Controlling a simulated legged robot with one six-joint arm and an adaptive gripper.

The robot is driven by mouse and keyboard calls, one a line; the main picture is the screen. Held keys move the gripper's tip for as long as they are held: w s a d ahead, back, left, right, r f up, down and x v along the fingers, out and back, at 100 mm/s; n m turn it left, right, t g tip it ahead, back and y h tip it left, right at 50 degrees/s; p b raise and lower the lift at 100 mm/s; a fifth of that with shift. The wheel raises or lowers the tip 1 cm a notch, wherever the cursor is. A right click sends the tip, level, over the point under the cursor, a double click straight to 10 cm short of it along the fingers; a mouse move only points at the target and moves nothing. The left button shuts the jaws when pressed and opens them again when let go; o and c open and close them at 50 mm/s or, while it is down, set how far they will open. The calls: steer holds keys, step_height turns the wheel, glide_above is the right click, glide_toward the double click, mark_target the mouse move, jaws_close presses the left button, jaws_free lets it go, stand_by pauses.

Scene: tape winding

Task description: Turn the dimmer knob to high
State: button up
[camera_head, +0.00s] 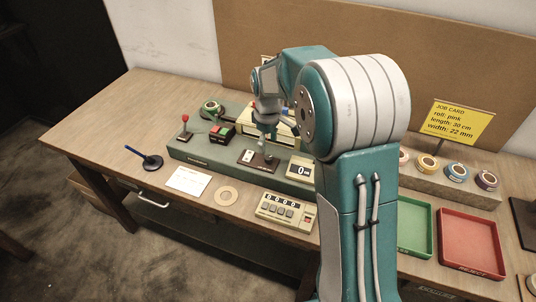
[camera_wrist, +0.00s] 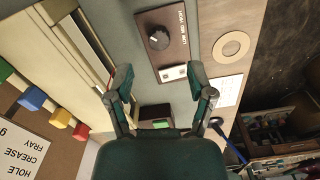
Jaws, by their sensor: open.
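The dimmer knob (camera_wrist: 158,40) is a dark round knob on a brown panel (camera_wrist: 180,15) with white lettering beside it, near the top of the wrist view. I cannot read clearly which setting it points at. My gripper (camera_wrist: 161,80) is open and empty, its two teal fingers spread wide. The knob shows beyond the fingertips, not between them. In the head view, my gripper (camera_head: 266,137) hangs over the brown panel (camera_head: 268,163) on the green machine, and the knob is hard to make out.
A red joystick (camera_head: 185,119) and red and green buttons (camera_head: 221,130) stand left of the panel. A "0 mm" display (camera_head: 301,169) is to its right. A tape ring (camera_head: 227,196), white card (camera_head: 188,181) and counter box (camera_head: 286,211) lie in front.

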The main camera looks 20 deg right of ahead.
mark_target(268, 157)
step_height(268, 157, down, 6)
steer(key=shift+d+r, duration=0.1)
steer(key=shift+r, duration=0.1)
jaws_close()
